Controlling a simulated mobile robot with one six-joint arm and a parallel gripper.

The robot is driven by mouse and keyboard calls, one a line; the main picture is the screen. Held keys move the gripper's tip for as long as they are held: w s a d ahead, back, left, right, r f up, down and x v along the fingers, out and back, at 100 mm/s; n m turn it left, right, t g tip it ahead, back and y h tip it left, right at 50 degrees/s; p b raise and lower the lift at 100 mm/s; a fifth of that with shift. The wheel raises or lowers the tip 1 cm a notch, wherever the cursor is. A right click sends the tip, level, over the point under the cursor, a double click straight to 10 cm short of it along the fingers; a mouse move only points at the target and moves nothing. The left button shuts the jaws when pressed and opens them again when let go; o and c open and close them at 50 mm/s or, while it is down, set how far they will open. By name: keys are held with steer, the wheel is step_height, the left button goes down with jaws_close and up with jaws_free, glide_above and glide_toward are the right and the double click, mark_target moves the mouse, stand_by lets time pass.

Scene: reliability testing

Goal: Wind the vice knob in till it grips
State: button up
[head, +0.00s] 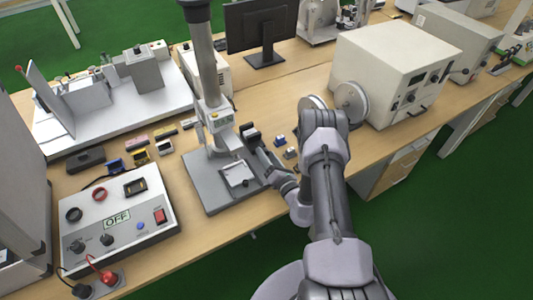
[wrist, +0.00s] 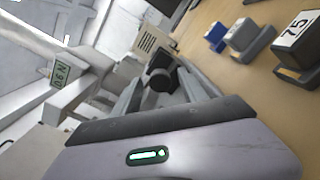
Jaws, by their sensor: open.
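The test stand (head: 208,190) has a grey base, a tall column and a small display head. A flat light plate (head: 238,174) sits on its base. In the wrist view a black round knob (wrist: 160,77) lies between the two grey fingers of my gripper (wrist: 162,88). The fingers are apart, one on each side of it; I cannot tell whether either touches it. A pale slotted block (wrist: 152,46) is just beyond the knob. In the head view my gripper (head: 266,163) is low at the right side of the stand and hides the knob. The vice jaws are not clear.
Small weight blocks, one blue (head: 279,140) and one grey (head: 291,154), stand right of the stand. A control box (head: 120,218) marked OFF is at left. A large cream instrument (head: 385,65) stands behind my arm at right. The bench's front edge is close.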

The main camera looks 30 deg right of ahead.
steer(key=shift+c, duration=0.2)
jaws_close()
steer(key=m, duration=0.6)
steer(key=shift+r+m, duration=0.1)
steer(key=shift+m, duration=0.2)
steer(key=m, duration=0.3)
steer(key=shift+p, duration=0.3)
steer(key=shift+m, duration=2.1)
